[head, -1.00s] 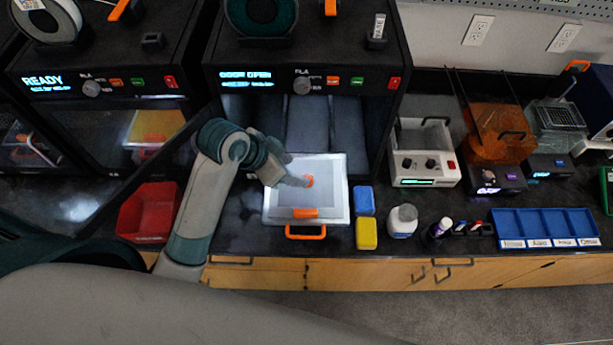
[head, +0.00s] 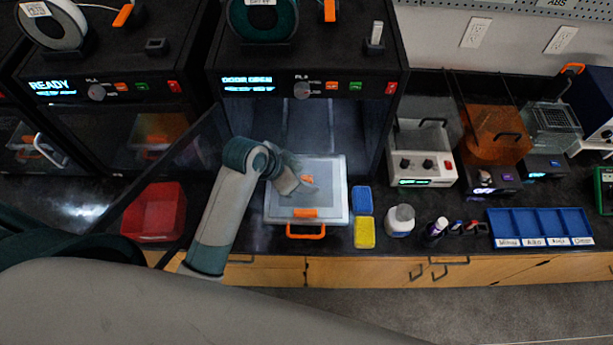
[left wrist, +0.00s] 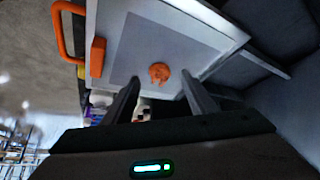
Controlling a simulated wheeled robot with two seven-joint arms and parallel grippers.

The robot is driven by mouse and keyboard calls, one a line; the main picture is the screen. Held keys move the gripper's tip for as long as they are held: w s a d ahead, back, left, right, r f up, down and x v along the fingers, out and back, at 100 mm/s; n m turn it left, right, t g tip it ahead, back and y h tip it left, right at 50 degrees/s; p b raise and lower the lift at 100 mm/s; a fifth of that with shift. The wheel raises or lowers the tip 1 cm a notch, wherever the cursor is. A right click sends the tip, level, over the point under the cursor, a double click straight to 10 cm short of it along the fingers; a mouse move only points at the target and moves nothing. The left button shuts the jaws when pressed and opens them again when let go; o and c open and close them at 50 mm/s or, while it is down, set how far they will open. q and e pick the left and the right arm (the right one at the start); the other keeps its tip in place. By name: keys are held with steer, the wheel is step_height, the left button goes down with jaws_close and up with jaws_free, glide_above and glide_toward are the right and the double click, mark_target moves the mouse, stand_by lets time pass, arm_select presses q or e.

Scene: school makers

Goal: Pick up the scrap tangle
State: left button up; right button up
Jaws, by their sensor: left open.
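The scrap tangle is a small orange clump (left wrist: 160,73) on the pale plate of a white tray-like bed (head: 338,210) with an orange front handle. In the head view a bit of the orange tangle (head: 307,179) shows beside my left gripper (head: 312,189). In the left wrist view my left gripper (left wrist: 158,88) is open, and its two dark fingers point toward the tangle, which shows between and beyond their tips. The fingers appear empty. Whether they touch the plate is unclear. My right gripper is not in view.
The printer (head: 300,60) with its door open stands behind the bed. A red bin (head: 153,212) is to the left. A blue block (head: 361,200), a yellow block (head: 364,232) and a white bottle (head: 400,220) stand close on the right.

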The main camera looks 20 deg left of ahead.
arm_select(q)
steer(key=shift+w+f, duration=0.1)
steer(key=shift+f, duration=0.1)
stand_by(0.3)
steer(key=c, duration=1.2)
steer(key=shift+o, duration=0.2)
